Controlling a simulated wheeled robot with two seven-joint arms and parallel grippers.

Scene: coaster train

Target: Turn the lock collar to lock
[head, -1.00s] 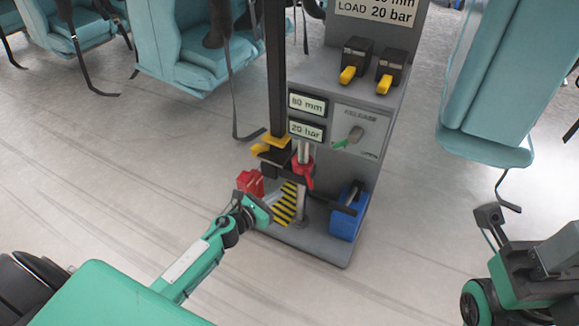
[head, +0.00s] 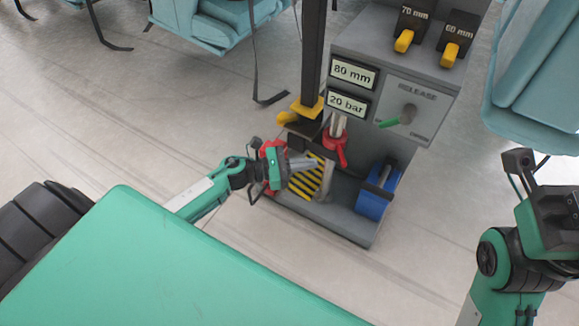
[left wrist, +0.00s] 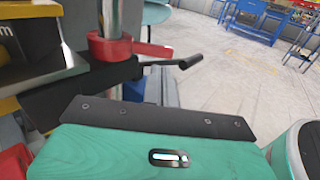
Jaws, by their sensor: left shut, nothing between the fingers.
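The red collar (head: 335,148) with a lever sits around a silver post on the grey stand, below the readouts. In the left wrist view the red collar (left wrist: 110,48) is at upper left, its red lever pointing right. My left gripper (head: 311,163) is shut and empty, just below and left of the collar, in front of the striped plate; I see no contact with the lever. My right gripper (head: 517,160) is at the right edge, away from the stand; its fingers are unclear.
A black-tipped handle (left wrist: 190,61) juts out near the collar. Teal seats stand around; floor is open.

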